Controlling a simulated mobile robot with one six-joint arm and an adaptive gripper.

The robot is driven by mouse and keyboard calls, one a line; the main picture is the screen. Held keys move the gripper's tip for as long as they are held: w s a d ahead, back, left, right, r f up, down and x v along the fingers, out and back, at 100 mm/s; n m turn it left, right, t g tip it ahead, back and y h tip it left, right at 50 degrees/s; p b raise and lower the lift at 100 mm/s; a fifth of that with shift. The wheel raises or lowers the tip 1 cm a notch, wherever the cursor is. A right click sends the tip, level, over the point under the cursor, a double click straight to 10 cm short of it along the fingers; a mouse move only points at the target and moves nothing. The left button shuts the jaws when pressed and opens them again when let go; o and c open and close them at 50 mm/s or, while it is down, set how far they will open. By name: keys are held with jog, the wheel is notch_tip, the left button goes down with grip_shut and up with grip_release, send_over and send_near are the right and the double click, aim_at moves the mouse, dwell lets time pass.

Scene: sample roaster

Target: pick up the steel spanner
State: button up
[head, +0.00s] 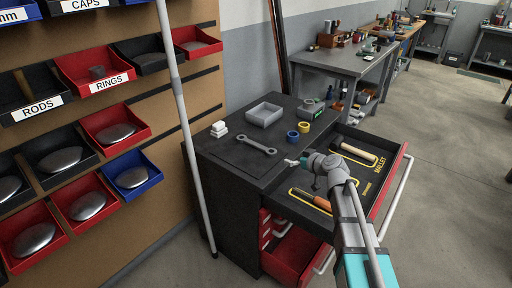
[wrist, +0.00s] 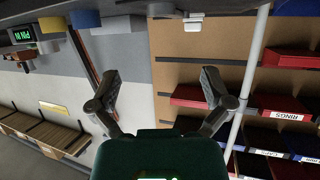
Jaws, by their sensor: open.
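The steel spanner (head: 257,146) lies flat on the dark top of the tool cabinet (head: 222,158), left of my gripper in the head view. My gripper (head: 291,163) is near the right edge of the cabinet top, apart from the spanner. In the wrist view my gripper (wrist: 160,90) has its two fingers spread wide with nothing between them. I cannot make out the spanner in the wrist view.
A grey tray (head: 264,114), blue tape roll (head: 292,136), yellow tape roll (head: 304,127) and white stack (head: 219,129) stand around the spanner. The open drawer (head: 385,185) holds a hammer (head: 354,151) and an orange-handled tool (head: 312,199). A grey pole (head: 190,140) stands left.

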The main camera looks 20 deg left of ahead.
jog(key=b, duration=0.3)
send_near(272, 152)
jog(key=shift+x, duration=2.1)
jog(key=shift+w, duration=0.2)
jog(key=shift+b+x, duration=1.2)
jog(key=shift+x, duration=1.3)
jog(key=shift+s, duration=0.1)
jog(key=shift+c, duration=0.3)
jog(key=c, duration=1.3)
jog(key=shift+r, duration=0.15)
jog(key=shift+r+p, duration=0.9)
jog(key=shift+p, duration=0.2)
jog(key=s+d+r+p, duration=0.2)
jog(key=s+r+p, duration=0.1)
jog(key=s, duration=0.1)
jog(key=s+d+r+p, duration=0.2)
jog(key=s+r+p, duration=0.2)
jog(key=s+d+r+p, duration=0.3)
jog(key=s+r+p, duration=0.1)
jog(key=shift+s, duration=0.1)
